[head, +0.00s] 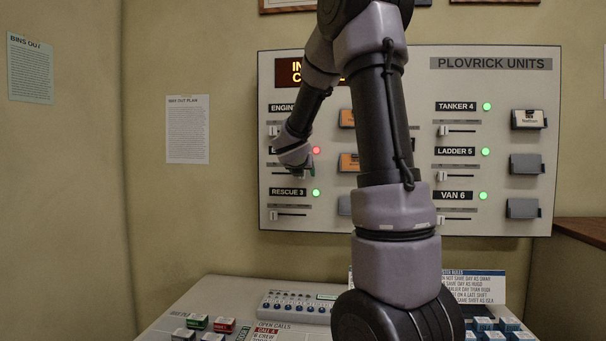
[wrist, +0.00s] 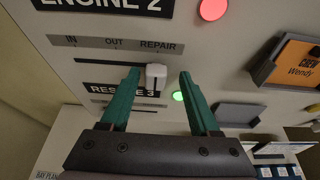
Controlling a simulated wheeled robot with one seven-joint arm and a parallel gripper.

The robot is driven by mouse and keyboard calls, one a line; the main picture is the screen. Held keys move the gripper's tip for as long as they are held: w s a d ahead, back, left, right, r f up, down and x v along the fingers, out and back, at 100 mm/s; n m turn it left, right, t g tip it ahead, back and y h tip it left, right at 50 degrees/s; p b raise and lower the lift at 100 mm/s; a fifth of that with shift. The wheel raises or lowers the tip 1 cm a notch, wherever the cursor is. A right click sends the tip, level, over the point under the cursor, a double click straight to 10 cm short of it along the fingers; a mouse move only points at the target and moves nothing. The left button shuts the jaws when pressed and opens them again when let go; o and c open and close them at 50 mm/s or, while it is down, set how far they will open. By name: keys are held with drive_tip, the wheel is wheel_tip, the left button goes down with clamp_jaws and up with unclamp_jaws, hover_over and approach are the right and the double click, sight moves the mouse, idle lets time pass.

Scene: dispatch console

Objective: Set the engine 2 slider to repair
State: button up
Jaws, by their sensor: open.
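The engine 2 slider's pale knob (wrist: 156,76) stands at the right end of its dark slot, below the word REPAIR on the grey IN, OUT, REPAIR strip (wrist: 115,44). The ENGINE 2 label (wrist: 115,6) is partly cut off at the top of the wrist view. My gripper (wrist: 159,73) is open, with one green finger on each side of the knob. A gap shows on both sides, wider on the right. In the head view my gripper (head: 303,171) is in front of the engine 2 row and hides its slider.
A red light (head: 317,150) is lit beside engine 2. The RESCUE 3 row (head: 288,192) lies just below, with a green light (head: 316,193). An orange card holder (wrist: 290,62) juts out at right. A desk with a switch box (head: 290,300) stands below.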

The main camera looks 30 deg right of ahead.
drive_tip(key=v, duration=1)
drive_tip(key=shift+s+a, duration=0.2)
drive_tip(key=shift+s, duration=0.1)
drive_tip(key=shift+r, duration=0.1)
